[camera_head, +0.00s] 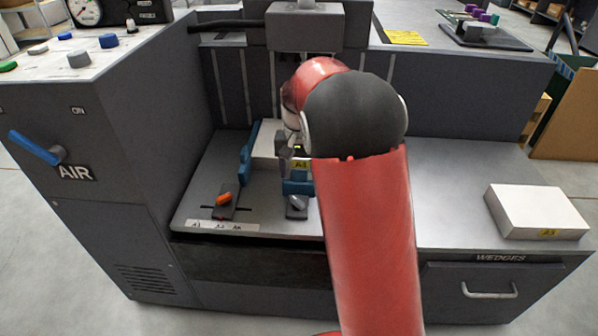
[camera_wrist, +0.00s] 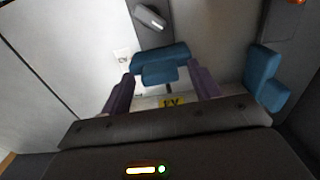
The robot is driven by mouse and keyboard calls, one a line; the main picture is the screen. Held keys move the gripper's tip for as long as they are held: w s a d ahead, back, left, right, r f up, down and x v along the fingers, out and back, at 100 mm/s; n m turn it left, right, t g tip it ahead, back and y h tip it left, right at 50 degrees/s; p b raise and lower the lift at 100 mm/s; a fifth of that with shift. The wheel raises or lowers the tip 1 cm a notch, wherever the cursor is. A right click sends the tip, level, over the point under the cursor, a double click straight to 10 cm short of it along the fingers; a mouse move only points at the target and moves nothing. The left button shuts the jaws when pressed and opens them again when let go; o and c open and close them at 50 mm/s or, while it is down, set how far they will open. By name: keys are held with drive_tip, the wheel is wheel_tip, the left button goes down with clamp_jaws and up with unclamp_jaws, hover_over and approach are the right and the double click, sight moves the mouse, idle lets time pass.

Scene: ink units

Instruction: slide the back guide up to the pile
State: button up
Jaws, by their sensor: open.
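The back guide (camera_head: 298,188) is a blue block at the front of the pile on the grey feed tray. It also shows in the wrist view (camera_wrist: 160,65), with a grey lever (camera_wrist: 150,17) on its slide. The white pile (camera_head: 264,140) has a yellow label (camera_wrist: 172,102) facing the guide. A narrow gap shows between guide and pile in the wrist view. My gripper (camera_wrist: 160,78) is open, its purple fingertips near the two ends of the back guide; I cannot tell whether they touch it. My arm hides much of the pile in the head view.
A blue side guide (camera_head: 248,152) stands along the pile's left side, with an orange lever (camera_head: 223,199) in front. The dark machine cabinet (camera_head: 120,140) rises at left. A white paper pack (camera_head: 537,211) lies on the right worktop; the surface between is clear.

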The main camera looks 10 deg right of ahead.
drive_tip(key=shift+f, duration=0.4)
